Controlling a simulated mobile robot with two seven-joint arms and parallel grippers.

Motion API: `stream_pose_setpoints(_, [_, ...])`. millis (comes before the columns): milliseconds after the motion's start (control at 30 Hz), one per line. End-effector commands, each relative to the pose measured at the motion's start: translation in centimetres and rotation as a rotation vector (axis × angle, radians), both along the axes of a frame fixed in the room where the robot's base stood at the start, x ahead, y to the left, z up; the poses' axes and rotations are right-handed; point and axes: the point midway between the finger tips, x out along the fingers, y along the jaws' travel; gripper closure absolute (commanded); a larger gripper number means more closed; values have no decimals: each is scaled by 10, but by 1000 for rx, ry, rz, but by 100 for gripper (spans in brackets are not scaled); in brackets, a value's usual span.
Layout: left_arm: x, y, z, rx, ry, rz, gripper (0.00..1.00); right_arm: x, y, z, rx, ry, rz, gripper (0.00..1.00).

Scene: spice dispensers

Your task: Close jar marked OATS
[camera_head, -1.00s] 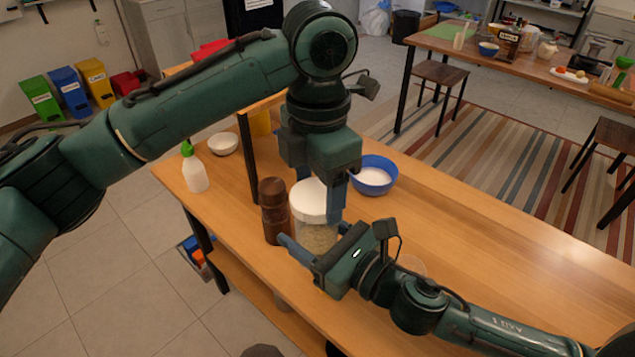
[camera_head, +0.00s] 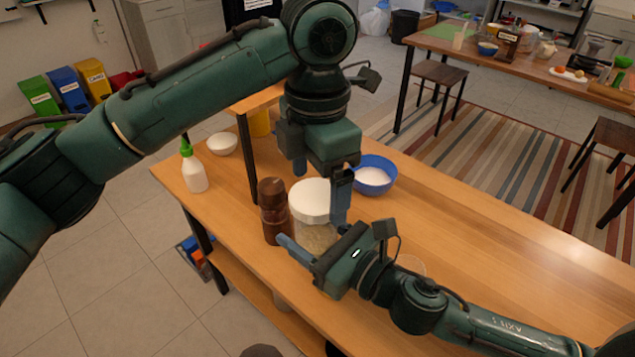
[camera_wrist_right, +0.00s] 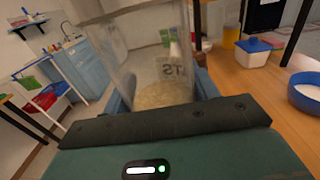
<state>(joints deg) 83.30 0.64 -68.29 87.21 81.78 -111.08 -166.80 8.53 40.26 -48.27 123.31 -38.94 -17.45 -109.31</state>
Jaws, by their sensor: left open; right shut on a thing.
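The clear jar (camera_head: 315,236) stands upright on the wooden table with pale contents. A white lid (camera_head: 311,198) sits on its top; I cannot tell whether it is fully seated. In the right wrist view the jar (camera_wrist_right: 150,65) shows part of its marking, "TS", and a beige layer inside. My right gripper (camera_head: 318,250) is shut around the lower part of the jar. My left gripper (camera_head: 320,184) is open above the lid, one finger beside the lid's right side and the other over its back left.
A brown grinder (camera_head: 273,212) stands close on the jar's left. A blue bowl (camera_head: 375,172) is behind to the right. A white bottle with a green top (camera_head: 194,172) and a white bowl (camera_head: 223,144) stand farther left.

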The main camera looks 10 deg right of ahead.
Motion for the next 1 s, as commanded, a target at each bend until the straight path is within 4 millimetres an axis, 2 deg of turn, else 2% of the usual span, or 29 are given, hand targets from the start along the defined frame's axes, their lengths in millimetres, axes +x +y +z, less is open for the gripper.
stream_pose_setpoints(133, [0, 0, 22, -1, -3, 0, 14, 0, 0, 1, 1, -3, 0, 100])
stream_pose_setpoints(267, [0, 0, 34, 0, 0, -1, 14, 0, 0, 1, 1, -3, 0, 100])
stream_pose_setpoints(667, [0, 0, 35, 1, -1, 42, 17, 0, 0, 1, 2, -2, 0, 100])
stream_pose_setpoints(867, [-1, 0, 38, 4, -3, 325, 17, 0, 0, 1, 1, -2, 0, 100])
stream_pose_setpoints(1000, [-1, 0, 41, 5, -6, 632, 17, 0, 0, 1, 1, -2, 0, 100])
